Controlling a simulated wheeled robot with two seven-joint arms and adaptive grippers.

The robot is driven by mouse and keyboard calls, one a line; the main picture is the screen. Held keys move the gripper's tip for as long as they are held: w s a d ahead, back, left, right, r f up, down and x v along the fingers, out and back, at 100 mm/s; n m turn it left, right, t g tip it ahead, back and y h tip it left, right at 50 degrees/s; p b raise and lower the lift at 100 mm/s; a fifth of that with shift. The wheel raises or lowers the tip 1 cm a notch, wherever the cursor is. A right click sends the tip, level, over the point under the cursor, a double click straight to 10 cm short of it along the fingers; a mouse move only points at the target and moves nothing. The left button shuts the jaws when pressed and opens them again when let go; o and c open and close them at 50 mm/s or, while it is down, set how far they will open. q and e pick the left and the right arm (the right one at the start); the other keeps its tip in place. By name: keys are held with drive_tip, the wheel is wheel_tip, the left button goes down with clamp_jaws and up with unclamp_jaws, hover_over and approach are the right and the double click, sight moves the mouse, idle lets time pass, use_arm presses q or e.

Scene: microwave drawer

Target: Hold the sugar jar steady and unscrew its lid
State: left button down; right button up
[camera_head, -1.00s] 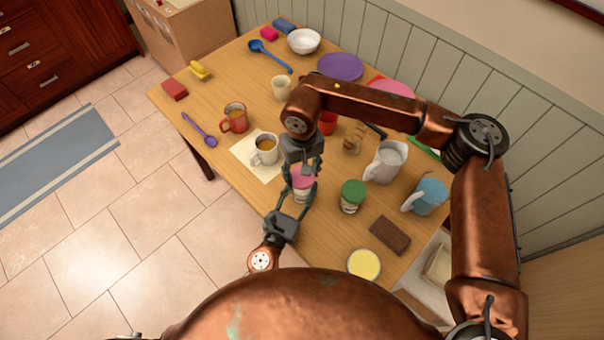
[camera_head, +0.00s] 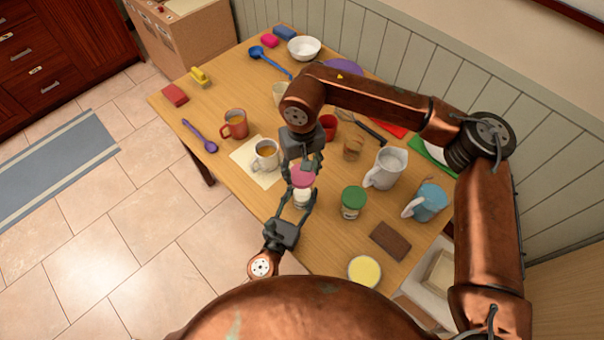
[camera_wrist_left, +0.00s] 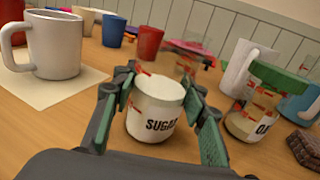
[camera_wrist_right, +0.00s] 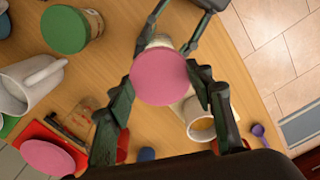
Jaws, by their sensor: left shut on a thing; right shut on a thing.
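The sugar jar (camera_wrist_left: 155,110) is upright on the table with its top open, showing white inside, in the left wrist view. My left gripper (camera_head: 301,203) is shut around its sides, one finger on each side. The pink lid (camera_head: 302,174) is off the jar, a little above it. My right gripper (camera_wrist_right: 160,80) is shut on the lid (camera_wrist_right: 160,72), which hides most of the jar in the right wrist view. The right fingers are partly hidden in the head view.
A green-lidded jar (camera_head: 353,201) stands close to the right of the sugar jar. A white mug (camera_head: 266,156) on a pale mat (camera_head: 246,164) is to its left. A white jug (camera_head: 388,166), blue pitcher (camera_head: 428,201) and brown block (camera_head: 390,240) lie further right.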

use_arm(q)
drive_tip(key=c, duration=1.1)
unclamp_jaws()
drive_tip(key=v, duration=1.1)
drive_tip(key=shift+s+a, duration=0.1)
drive_tip(key=shift+s, duration=0.1)
drive_tip(key=shift+s+a, duration=0.2)
drive_tip(key=shift+s, duration=0.05)
